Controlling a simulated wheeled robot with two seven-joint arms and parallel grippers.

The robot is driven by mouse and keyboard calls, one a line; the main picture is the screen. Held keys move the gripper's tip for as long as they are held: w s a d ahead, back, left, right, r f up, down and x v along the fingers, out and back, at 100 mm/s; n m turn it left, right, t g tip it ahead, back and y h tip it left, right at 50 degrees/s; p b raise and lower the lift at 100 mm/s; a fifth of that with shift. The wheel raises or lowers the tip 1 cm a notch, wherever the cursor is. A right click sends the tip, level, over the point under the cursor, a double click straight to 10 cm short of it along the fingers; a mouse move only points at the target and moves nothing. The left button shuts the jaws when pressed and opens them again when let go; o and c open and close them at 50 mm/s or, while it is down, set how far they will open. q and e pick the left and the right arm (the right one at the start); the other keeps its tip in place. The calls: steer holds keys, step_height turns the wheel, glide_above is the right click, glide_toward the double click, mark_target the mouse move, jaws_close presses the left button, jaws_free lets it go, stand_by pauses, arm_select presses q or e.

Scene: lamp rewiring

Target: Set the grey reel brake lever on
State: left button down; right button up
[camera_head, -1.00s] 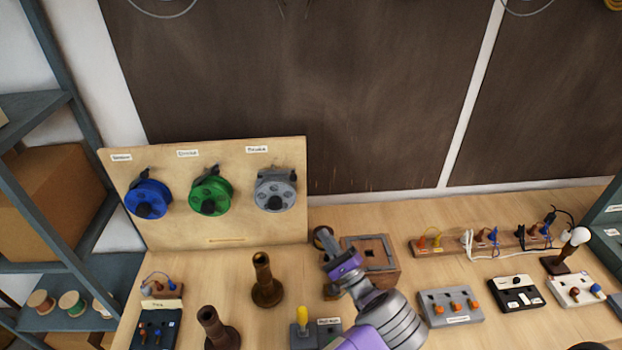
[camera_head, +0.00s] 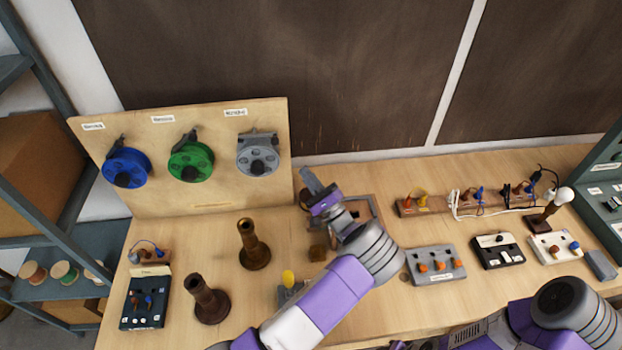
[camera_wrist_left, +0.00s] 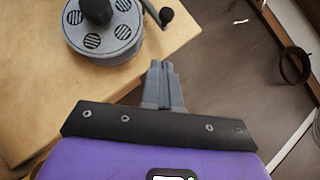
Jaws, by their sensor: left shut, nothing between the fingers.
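The grey reel (camera_head: 257,160) hangs at the right end of the upright wooden board, with a grey bracket and a dark lever (camera_head: 272,137) at its top. In the left wrist view the grey reel (camera_wrist_left: 108,45) is at upper left, and a dark-knobbed lever (camera_wrist_left: 165,15) sticks out at its edge. I cannot tell the lever's setting. My left gripper (camera_head: 309,179) is shut and empty, just right of the board's right edge and apart from the reel. Its closed fingers (camera_wrist_left: 163,85) point toward the reel side in the wrist view. My right gripper is out of view.
Blue (camera_head: 126,167) and green (camera_head: 190,161) reels hang on the same board (camera_head: 225,195). Brown turned stems (camera_head: 254,245), a wooden box (camera_head: 368,212) and a grey switch box (camera_head: 435,264) stand on the bench.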

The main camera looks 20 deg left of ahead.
arm_select(q)
steer(key=a+r+p, duration=0.2)
steer(key=a+r, duration=0.3)
steer(key=a, duration=0.1)
steer(key=shift+w+a+r+p, duration=0.2)
steer(key=shift+a+r+p, duration=0.1)
steer(key=shift+a+p, duration=0.1)
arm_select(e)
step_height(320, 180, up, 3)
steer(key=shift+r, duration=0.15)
arm_select(q)
steer(key=shift+d, duration=0.15)
